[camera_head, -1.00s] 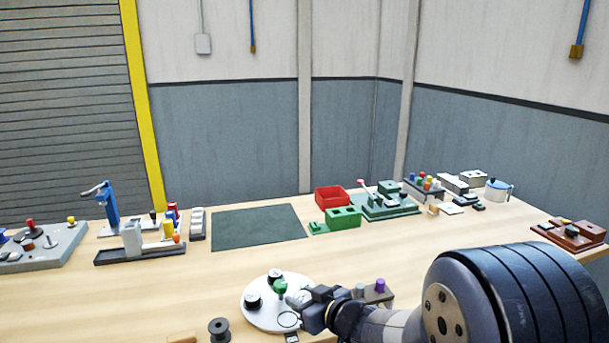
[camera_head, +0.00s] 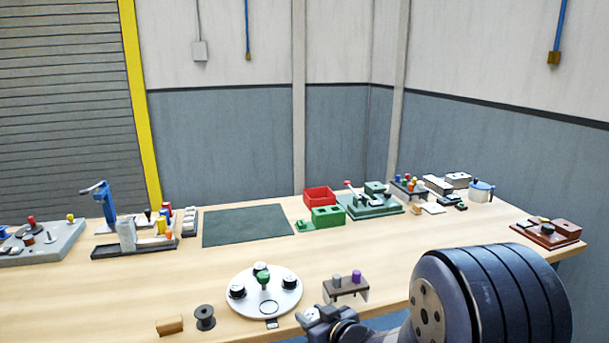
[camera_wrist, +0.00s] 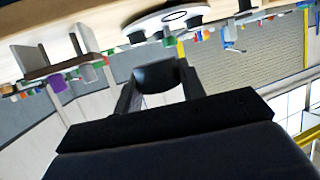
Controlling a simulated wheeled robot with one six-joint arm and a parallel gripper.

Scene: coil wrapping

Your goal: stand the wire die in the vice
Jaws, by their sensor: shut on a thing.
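My gripper (camera_head: 326,322) is at the lower middle of the head view, low at the near side of the table. In the wrist view its two fingers (camera_wrist: 160,90) are shut on a dark rounded piece (camera_wrist: 158,75), which seems to be the wire die. In the head view I cannot make the piece out from the gripper. A green fixture with a red-tipped lever (camera_head: 372,207) stands at the back. A grey block on a dark base (camera_head: 127,240) stands at left. I cannot tell for sure which of these is the vice.
A white round plate (camera_head: 285,306) with several black-topped pieces, a green knob and an empty ring lies left of my gripper. A dark stand with grey and purple pegs (camera_head: 346,288) is just behind it. A spool (camera_head: 205,317) lies at front left. The table's middle is clear.

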